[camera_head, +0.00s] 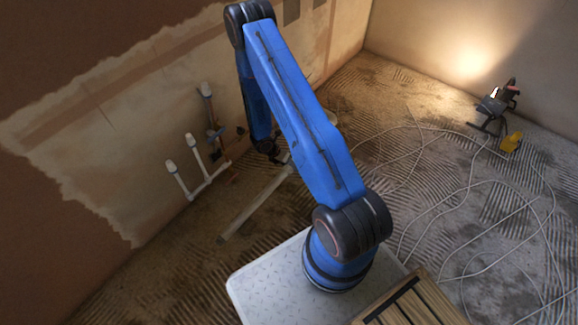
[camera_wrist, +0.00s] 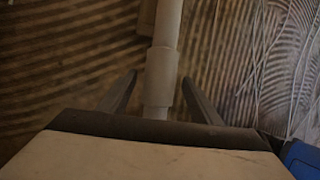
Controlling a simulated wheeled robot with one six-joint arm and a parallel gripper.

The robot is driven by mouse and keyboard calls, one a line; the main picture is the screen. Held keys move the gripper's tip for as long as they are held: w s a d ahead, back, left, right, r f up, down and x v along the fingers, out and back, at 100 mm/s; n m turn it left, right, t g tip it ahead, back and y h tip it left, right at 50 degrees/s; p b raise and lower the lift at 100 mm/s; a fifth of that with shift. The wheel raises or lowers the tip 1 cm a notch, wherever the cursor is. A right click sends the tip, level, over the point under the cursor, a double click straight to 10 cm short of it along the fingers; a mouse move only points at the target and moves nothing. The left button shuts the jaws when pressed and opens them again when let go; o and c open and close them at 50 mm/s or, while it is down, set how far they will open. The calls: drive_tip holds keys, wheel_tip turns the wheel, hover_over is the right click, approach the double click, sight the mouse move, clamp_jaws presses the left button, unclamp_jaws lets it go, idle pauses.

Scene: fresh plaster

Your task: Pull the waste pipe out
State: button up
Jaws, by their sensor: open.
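A long pale grey waste pipe (camera_head: 256,204) runs diagonally low over the floor, beside the left wall. Part of it is hidden behind my blue arm. My gripper (camera_head: 279,157) is at the upper part of this pipe and is small and dark there. In the wrist view a pale pipe (camera_wrist: 162,70) with a wider collar runs up the middle. My gripper (camera_wrist: 160,78) is open, with one finger on each side of that pipe. Gaps show between fingers and pipe. The pipe's lower end is hidden by the gripper body.
White capped pipes (camera_head: 204,186) stand along the left wall, with another capped pipe (camera_head: 207,92) above. Loose pale cable (camera_head: 452,205) loops over the ridged floor at right. A work lamp (camera_head: 492,104) and a yellow object (camera_head: 511,142) stand at the back right.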

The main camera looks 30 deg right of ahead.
sight(282, 172)
drive_tip(key=shift+d+f, duration=0.25)
drive_tip(key=shift+f, duration=0.3)
drive_tip(key=shift+c, duration=0.6)
clamp_jaws()
drive_tip(key=shift+s+a, duration=0.3)
drive_tip(key=shift+a, duration=0.45)
drive_tip(key=shift+s+a, duration=0.3)
drive_tip(key=shift+a, duration=0.45)
drive_tip(key=shift+s+a, duration=0.3)
drive_tip(key=shift+a, duration=0.45)
drive_tip(key=shift+o, duration=0.6)
unclamp_jaws()
drive_tip(key=shift+a, duration=0.15)
drive_tip(key=v, duration=1.7)
drive_tip(key=shift+r, duration=0.2)
